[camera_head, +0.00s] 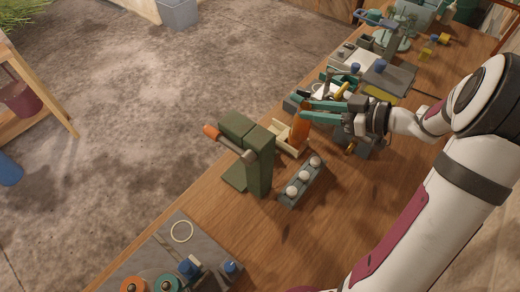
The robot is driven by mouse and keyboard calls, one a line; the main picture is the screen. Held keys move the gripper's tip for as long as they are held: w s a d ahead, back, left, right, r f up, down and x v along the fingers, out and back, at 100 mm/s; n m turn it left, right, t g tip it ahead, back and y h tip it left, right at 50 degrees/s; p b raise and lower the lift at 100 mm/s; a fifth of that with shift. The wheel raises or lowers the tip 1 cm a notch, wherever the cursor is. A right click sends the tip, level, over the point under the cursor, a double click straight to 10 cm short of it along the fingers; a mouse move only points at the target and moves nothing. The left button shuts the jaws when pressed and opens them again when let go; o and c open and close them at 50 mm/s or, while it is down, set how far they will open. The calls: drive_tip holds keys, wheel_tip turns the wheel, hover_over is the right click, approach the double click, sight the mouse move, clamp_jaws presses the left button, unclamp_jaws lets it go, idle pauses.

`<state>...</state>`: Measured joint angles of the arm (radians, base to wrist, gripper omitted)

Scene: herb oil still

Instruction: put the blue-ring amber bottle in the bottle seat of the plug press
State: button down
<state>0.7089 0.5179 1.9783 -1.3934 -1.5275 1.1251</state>
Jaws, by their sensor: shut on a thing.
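My gripper (306,112), with teal fingers, is shut on an amber bottle (299,132). The bottle is roughly upright, and its top is partly covered by the fingers. I cannot make out a blue ring on it. The green plug press (258,165), with an orange-tipped handle (211,131), stands to the left of the bottle, apart from it. A green base plate (233,179) shows at the press's left foot. The bottle seat itself cannot be made out from this side.
A cream tray (289,147) is beside the bottle; contact is unclear. A grey rack (290,201) with white round plugs stands right of the press. A grey mat (165,245) with jars and a ring lies at the front. Tools and apparatus crowd the back. Bare wood lies on the right.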

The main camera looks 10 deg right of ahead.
drive_tip(key=w+a+f, duration=0.4)
drive_tip(key=a+f, duration=0.6)
drive_tip(key=f, duration=0.1)
drive_tip(key=shift+w+f, duration=0.15)
drive_tip(key=shift+w, duration=0.05)
drive_tip(key=shift+f, duration=0.1)
drive_tip(key=c, duration=0.6)
unclamp_jaws()
